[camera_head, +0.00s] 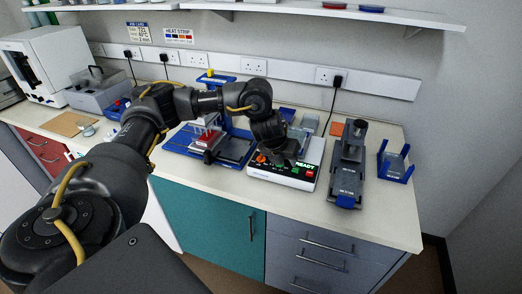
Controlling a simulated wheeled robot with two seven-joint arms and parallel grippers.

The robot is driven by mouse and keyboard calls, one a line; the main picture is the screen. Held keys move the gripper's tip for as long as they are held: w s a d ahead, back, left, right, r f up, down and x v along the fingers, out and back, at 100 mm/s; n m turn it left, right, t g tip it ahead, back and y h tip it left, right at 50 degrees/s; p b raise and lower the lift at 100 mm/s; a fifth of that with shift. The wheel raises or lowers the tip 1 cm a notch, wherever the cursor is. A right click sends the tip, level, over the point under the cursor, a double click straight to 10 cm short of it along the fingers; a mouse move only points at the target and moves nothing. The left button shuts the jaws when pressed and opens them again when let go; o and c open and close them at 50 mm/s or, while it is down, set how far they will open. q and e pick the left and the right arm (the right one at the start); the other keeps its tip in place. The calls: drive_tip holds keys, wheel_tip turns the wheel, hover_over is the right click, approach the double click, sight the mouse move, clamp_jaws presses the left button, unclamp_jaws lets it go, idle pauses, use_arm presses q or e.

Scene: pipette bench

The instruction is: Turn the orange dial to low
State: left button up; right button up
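A white device (283,178) with a dark front panel stands on the bench, right of centre. A small orange dial (261,158) sits at the left of its panel. A green READY display and a red button are to the right. The dial's pointer setting is too small to read. My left arm reaches in from the left, and my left gripper (279,158) points down over the panel, close beside the dial. I cannot tell whether it touches the dial. Its fingers are dark and small, so their opening is unclear. My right gripper is not in view.
A blue stand with a tray (237,150) is left of the device. A white machine (57,63) is at the far left. The front right bench top is clear.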

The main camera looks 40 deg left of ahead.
use_arm(q)
drive_tip(key=g+y, duration=0.1)
drive_tip(key=y, duration=0.1)
approach(261, 157)
wheel_tip(261, 157, up, 2)
drive_tip(key=x, duration=0.3)
drive_tip(key=b+x, duration=0.1)
drive_tip(key=x, duration=0.2)
drive_tip(key=b+x, duration=0.1)
drive_tip(key=x, duration=0.2)
drive_tip(key=shift+w+a+f, duration=0.15)
drive_tip(key=shift+w+a, duration=0.25)
drive_tip(key=shift+w, duration=0.1)
drive_tip(key=shift+w+f, duration=0.15)
drive_tip(key=shift+f, duration=0.4)
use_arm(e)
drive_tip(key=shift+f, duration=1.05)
use_arm(q)
clamp_jaws()
